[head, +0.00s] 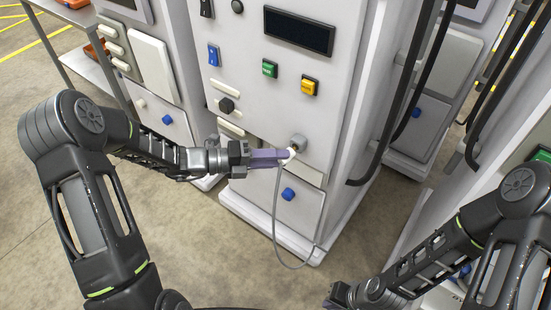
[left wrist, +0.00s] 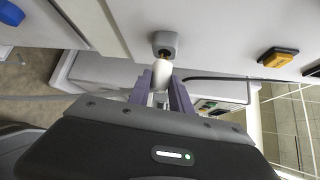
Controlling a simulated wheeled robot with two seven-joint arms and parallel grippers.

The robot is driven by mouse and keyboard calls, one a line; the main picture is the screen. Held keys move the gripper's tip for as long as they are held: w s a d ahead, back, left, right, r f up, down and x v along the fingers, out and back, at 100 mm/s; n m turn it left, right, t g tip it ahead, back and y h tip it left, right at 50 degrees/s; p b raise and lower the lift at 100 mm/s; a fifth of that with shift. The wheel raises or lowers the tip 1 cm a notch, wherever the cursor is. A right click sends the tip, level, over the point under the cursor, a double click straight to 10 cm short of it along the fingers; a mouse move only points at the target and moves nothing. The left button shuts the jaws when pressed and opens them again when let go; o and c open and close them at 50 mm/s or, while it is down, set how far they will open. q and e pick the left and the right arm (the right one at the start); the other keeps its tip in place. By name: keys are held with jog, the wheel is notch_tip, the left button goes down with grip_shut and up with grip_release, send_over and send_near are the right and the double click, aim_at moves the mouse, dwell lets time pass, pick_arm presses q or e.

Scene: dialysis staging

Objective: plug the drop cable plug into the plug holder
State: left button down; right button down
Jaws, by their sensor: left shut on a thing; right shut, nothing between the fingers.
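The drop cable plug (head: 291,153) is white, with a grey cable (head: 276,210) hanging from it in a loop. My left gripper (head: 272,157) is shut on the plug with its purple fingers, which also show in the left wrist view (left wrist: 161,96). The plug holder (head: 298,141) is a small grey socket on the front of the machine. In the left wrist view the white plug (left wrist: 162,74) points at the holder (left wrist: 165,42), with a brassy bit between them. I cannot tell whether they touch. My right gripper (head: 338,298) is low at the bottom edge, shut and empty.
The white machine (head: 328,130) carries a dark display (head: 299,31), a green button (head: 270,68), a yellow button (head: 309,85) and a blue knob (head: 289,194). Similar machines stand either side. A metal shelf (head: 73,55) is at the upper left. Floor in front is free.

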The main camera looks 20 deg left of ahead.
pick_arm(q)
jog(key=shift+w+d, duration=0.35)
jog(key=shift+w, duration=0.55)
jog(key=c, duration=1.1)
grip_release()
jog(key=v, duration=0.7)
jog(key=shift+a, duration=0.35)
